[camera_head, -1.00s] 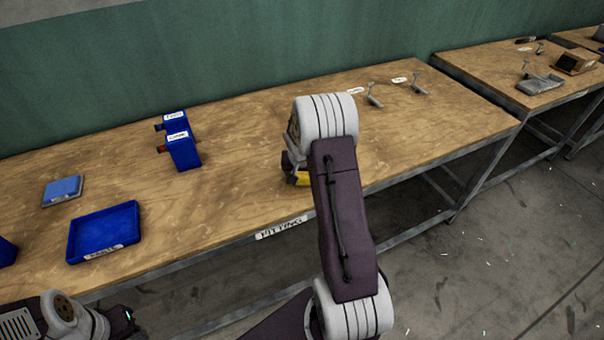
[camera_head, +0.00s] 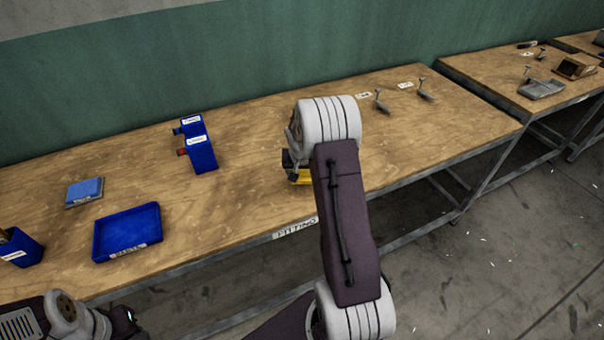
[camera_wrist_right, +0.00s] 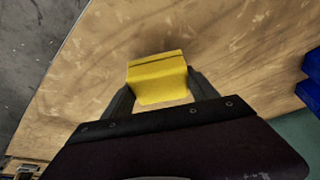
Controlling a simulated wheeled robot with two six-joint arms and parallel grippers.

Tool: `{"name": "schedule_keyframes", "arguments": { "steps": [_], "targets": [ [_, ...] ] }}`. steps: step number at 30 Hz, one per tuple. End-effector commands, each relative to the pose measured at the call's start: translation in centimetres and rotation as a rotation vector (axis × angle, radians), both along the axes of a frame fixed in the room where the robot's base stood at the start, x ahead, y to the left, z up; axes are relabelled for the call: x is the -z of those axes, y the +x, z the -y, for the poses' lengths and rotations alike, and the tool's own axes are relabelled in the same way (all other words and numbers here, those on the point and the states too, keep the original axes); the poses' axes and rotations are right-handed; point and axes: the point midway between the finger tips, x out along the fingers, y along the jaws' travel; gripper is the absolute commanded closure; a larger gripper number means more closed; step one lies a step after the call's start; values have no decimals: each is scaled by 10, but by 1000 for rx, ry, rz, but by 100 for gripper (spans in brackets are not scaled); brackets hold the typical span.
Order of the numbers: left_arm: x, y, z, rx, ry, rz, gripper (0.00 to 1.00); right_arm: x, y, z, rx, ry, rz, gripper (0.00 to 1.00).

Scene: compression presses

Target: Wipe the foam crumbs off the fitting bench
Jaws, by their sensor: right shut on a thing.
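The fitting bench (camera_head: 250,200) is a long wooden-topped table with a "FITTING" label on its front edge. My right gripper (camera_wrist_right: 160,92) is shut on a yellow sponge-like block (camera_wrist_right: 158,78), held between its two fingers over the bench top. In the head view the yellow block (camera_head: 300,177) shows near the front edge, partly hidden by my right arm. I cannot tell whether it touches the wood. No foam crumbs can be made out clearly on the bench top. My left arm shows at the bottom left, but its fingers are out of view.
A blue tray (camera_head: 127,232), a blue pad on a grey plate (camera_head: 84,191) and a blue bin (camera_head: 20,250) stand on the left. Two blue labelled boxes (camera_head: 201,154) stand mid-bench. Metal tools (camera_head: 382,101) lie at the right. Pale bits (camera_head: 482,238) dot the floor.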

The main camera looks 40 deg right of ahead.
Motion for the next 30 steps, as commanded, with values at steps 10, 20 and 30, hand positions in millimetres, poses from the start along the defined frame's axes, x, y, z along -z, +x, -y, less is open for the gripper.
{"name": "schedule_keyframes", "arguments": {
  "steps": [10, 20, 30],
  "targets": [
    [-29, 0, 0, 0, 0, 0, 64, -35, 3, -1, -6, -2, 1, 77],
    [-31, 0, 0, 0, 0, 0, 64, -37, 4, -1, -6, -1, 1, 77],
    [-31, 0, 0, 0, 0, 0, 64, -35, 4, -3, -78, 1, 0, 77]
  ]
}}
